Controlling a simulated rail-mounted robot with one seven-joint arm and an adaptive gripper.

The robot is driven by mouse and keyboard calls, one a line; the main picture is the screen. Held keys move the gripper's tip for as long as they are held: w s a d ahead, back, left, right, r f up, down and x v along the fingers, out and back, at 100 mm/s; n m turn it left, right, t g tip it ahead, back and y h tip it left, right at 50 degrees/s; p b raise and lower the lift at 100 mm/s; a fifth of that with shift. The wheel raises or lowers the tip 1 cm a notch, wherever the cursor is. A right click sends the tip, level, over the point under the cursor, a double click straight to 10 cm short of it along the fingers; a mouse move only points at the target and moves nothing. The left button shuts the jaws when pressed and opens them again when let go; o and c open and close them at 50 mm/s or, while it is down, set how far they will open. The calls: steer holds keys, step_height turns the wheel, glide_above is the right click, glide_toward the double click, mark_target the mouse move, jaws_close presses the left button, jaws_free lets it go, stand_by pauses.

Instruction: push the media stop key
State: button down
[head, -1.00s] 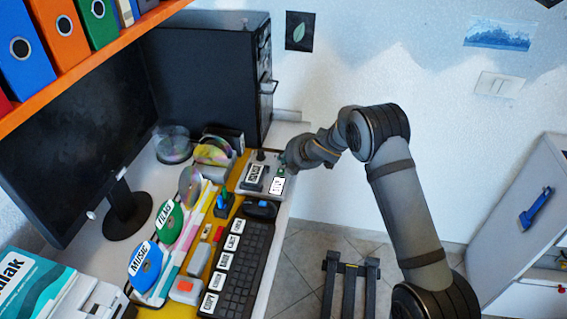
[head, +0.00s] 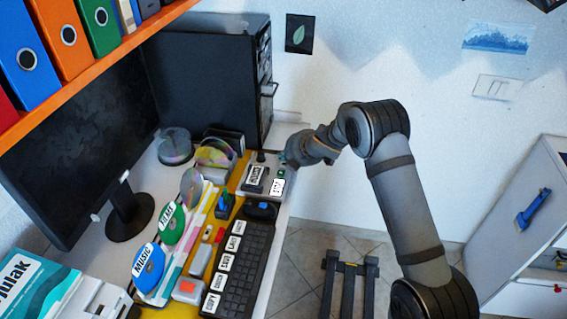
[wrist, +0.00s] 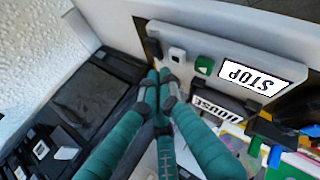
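A grey panel (head: 246,184) stands at the far right end of the desk, with a white STOP label (head: 277,186) on it. In the wrist view the STOP label (wrist: 262,77) is upside down. My gripper (head: 284,158) is at the panel's far right corner. In the wrist view its teal fingertips (wrist: 160,74) are together and empty, just below the white and grey keys. I cannot tell whether they touch the panel.
A black keyboard (head: 240,268) with labelled keys lies in front of the panel. A black block with a MOUSE label (wrist: 210,107) is close to the fingers. Discs, a monitor (head: 85,130) and a dark cabinet (head: 205,85) stand around.

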steer(key=shift+r+p, duration=1.95)
steer(key=shift+r, duration=0.35)
steer(key=shift+f, duration=0.1)
